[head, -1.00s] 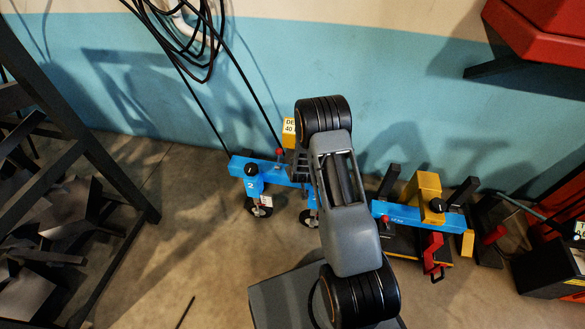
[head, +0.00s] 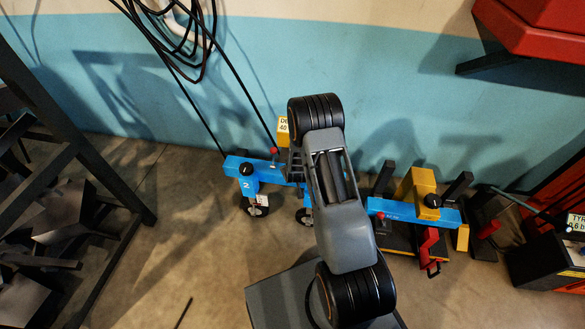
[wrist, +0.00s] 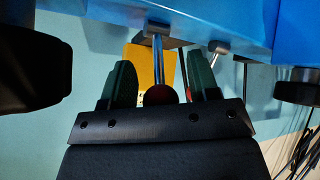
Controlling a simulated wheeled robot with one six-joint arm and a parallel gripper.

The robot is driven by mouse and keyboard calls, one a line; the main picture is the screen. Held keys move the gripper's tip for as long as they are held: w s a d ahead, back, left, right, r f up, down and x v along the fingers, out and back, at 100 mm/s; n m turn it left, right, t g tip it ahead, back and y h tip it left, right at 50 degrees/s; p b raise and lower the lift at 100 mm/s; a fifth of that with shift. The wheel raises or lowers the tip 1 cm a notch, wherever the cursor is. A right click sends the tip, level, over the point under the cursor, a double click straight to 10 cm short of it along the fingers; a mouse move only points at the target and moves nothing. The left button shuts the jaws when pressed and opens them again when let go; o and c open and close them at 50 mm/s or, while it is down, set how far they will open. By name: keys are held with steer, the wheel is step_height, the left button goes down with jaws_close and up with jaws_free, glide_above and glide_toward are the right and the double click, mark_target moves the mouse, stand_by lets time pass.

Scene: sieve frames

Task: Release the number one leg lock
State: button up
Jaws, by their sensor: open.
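The blue leg beam (head: 413,212) stands low by the wall in the head view. My arm hides its middle. Its left leg, marked 2 (head: 246,184), has a black knob on top and a caster below. A red-ball lever (head: 273,151) stands beside it. No number one marking is legible. In the wrist view my gripper (wrist: 158,66) is open under the blue beam (wrist: 225,22). A metal rod with a dark red ball (wrist: 158,95) lies between its two fingers, with no clear grip on it.
A dark rack (head: 80,140) stands at left. Black cables (head: 185,40) hang on the wall. A red cabinet (head: 540,35) overhangs at upper right. Floor at front left is mostly clear.

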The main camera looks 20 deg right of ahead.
steer(key=p+v, duration=0.4)
steer(key=v, duration=1)
steer(key=shift+w, duration=0.1)
steer(key=s+a+f+g+y, duration=0.1)
steer(key=s+a+f+g, duration=0.15)
steer(key=s+g, duration=0.2)
steer(key=s+a+r+g+p, duration=0.1)
steer(key=s+r+p, duration=0.2)
steer(key=r, duration=1)
steer(key=s+a+r+g+y+p, duration=0.1)
steer(key=s+r+p, duration=0.3)
steer(key=r+p, duration=0.6)
steer(key=s+a+r+m+g+p, duration=0.1)
steer(key=s+r+p, duration=0.3)
steer(key=r, duration=1.3)
steer(key=shift+s+a+y+p, duration=0.25)
steer(key=shift+a+y+p, duration=0.2)
steer(key=shift+p, duration=0.75)
steer(key=r+p, duration=0.2)
steer(key=r, duration=0.3)
steer(key=s+r+t+p, duration=0.1)
steer(key=r+p, duration=0.2)
steer(key=r, duration=0.2)
steer(key=r+t+p, duration=0.1)
steer(key=r+p, duration=0.2)
steer(key=r, duration=0.2)
steer(key=shift+s+a+r+t, duration=0.25)
steer(key=shift+a, duration=0.15)
